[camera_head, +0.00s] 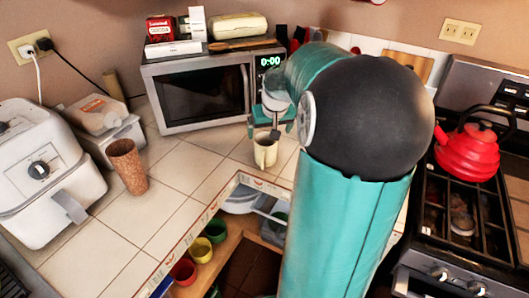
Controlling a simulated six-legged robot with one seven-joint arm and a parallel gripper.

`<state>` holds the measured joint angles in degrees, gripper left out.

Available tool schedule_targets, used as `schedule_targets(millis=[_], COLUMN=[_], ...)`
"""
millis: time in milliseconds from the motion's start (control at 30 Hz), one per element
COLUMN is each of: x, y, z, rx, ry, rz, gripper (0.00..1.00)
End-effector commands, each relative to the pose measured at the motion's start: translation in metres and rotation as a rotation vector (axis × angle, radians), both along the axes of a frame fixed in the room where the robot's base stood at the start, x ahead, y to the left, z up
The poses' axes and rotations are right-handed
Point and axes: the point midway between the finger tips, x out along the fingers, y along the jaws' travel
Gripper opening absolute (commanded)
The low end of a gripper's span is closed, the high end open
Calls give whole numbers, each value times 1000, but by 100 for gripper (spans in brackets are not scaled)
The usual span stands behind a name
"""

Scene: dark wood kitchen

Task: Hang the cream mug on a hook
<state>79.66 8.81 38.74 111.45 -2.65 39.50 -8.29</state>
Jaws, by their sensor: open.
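The cream mug (265,152) stands upright on the tiled counter, in front of the right part of the microwave. My gripper (274,132) is open just above the mug, with its fingers near the rim; whether they touch it cannot be told. My teal arm with its dark round joint covers much of the middle right of the view. No hook can be made out clearly.
A microwave (200,92) with boxes on top stands behind the mug. A brown cup (127,166) and a white air fryer (42,170) stand at left. A red kettle (468,152) sits on the stove at right.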

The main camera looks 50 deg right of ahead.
Motion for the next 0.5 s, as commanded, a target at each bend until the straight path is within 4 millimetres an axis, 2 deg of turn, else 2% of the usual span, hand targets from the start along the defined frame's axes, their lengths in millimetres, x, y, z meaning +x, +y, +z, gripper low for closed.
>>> schedule_targets(millis=[100,200,500], x=[8,13,20], y=[-3,-6,-11], z=[-22,-35,-58], rx=[4,2,3], ry=[0,0,0], rz=[5,3,2], gripper=[95,95,95])
